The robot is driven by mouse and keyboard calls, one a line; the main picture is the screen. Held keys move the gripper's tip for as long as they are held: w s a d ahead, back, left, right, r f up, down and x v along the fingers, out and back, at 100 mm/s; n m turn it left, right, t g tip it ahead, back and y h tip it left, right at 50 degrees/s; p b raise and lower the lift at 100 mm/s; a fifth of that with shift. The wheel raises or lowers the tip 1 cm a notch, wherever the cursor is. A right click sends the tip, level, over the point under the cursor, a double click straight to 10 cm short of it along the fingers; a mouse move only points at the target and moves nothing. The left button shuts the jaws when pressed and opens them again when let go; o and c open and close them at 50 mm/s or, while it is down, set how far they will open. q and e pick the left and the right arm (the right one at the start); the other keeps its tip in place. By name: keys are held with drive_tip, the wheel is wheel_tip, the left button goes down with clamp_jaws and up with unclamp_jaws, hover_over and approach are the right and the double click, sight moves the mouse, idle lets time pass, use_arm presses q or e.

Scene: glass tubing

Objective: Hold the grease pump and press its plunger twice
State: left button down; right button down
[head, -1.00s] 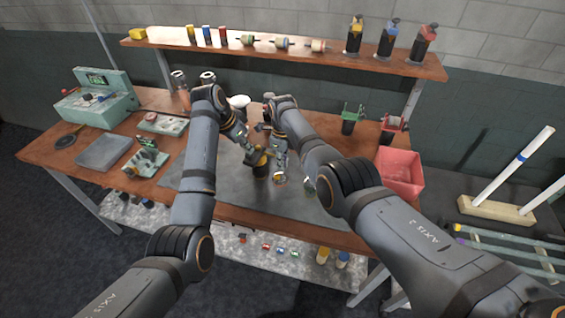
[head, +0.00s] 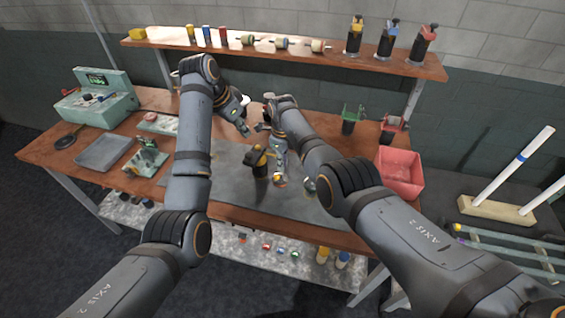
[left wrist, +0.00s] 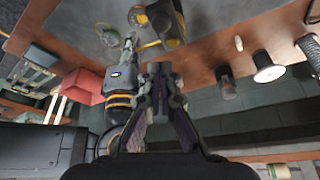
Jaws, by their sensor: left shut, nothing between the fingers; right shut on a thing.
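The grease pump (head: 259,163) is a dark upright cylinder with a yellow-and-black top, on the grey mat (head: 232,195) in the middle of the bench. My right gripper (head: 270,161) is shut on it from the right. Its fingertips are small and partly hidden. My left gripper (head: 245,130) is shut and empty, above and behind the pump and apart from it. In the left wrist view, the left fingers (left wrist: 160,75) are together with nothing between them. The pump's yellow top (left wrist: 172,42) shows beyond them, with my right gripper (left wrist: 130,42) at its side.
A red bin (head: 400,172) stands at the bench's right end. A green-topped holder (head: 352,117) and a red one (head: 394,124) stand behind it. A grey tray (head: 103,152) and green devices fill the left side. The shelf (head: 290,56) above the back carries bottles and spools.

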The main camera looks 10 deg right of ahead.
use_arm(q)
drive_tip(key=v, duration=0.6)
drive_tip(key=shift+r, duration=0.2)
use_arm(e)
drive_tip(key=c, duration=1.4)
unclamp_jaws()
drive_tip(key=shift+r, duration=0.1)
wheel_tip(320, 180, up, 12)
